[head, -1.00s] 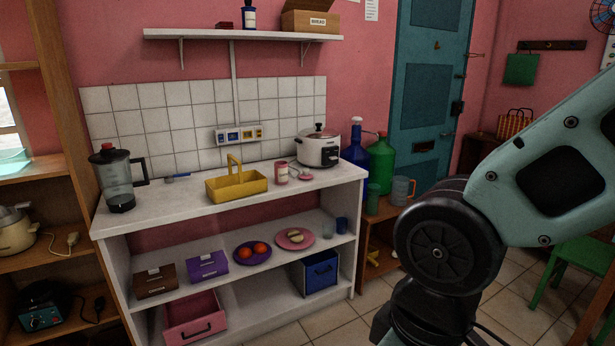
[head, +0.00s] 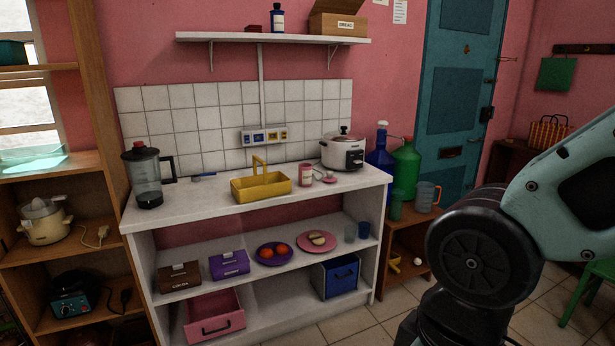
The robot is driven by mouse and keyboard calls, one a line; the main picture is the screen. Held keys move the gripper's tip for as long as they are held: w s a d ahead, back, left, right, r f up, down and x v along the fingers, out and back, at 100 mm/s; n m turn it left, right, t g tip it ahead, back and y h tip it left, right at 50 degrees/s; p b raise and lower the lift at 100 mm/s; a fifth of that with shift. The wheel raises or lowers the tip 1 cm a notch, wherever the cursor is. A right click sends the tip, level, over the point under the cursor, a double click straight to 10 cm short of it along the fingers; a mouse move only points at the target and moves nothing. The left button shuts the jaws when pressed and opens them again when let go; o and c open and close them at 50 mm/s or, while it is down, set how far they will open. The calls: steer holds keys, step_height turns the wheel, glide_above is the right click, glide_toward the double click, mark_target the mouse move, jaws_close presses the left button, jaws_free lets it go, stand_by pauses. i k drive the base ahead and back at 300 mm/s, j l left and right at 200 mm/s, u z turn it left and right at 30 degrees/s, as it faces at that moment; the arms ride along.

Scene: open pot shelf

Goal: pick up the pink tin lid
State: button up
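A small flat pink disc, which looks like the pink tin lid (head: 329,180), lies on the white counter. It is just right of a pink tin (head: 304,176) with a pale label, and in front of the white cooker (head: 343,152). The lid is small in view, so its details cannot be made out. My gripper is not in view; only part of my arm shows at the right, well away from the lid.
A yellow basket (head: 262,188) with an upright handle stands left of the tin. A blender (head: 146,178) stands at the counter's left end. A wall shelf (head: 270,38) hangs above. Blue (head: 380,158) and green (head: 405,162) jugs stand right of the counter. Tiled floor (head: 345,328) shows in front.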

mark_target(329, 178)
steer(key=i+j, duration=0.2)
steer(key=i, duration=0.35)
steer(key=i+j, duration=0.15)
steer(key=i, duration=0.35)
steer(key=i+j, duration=0.2)
steer(key=i, duration=0.35)
steer(key=i+j, duration=0.2)
steer(key=i, duration=0.3)
steer(key=i+j, duration=0.2)
steer(key=i, duration=0.35)
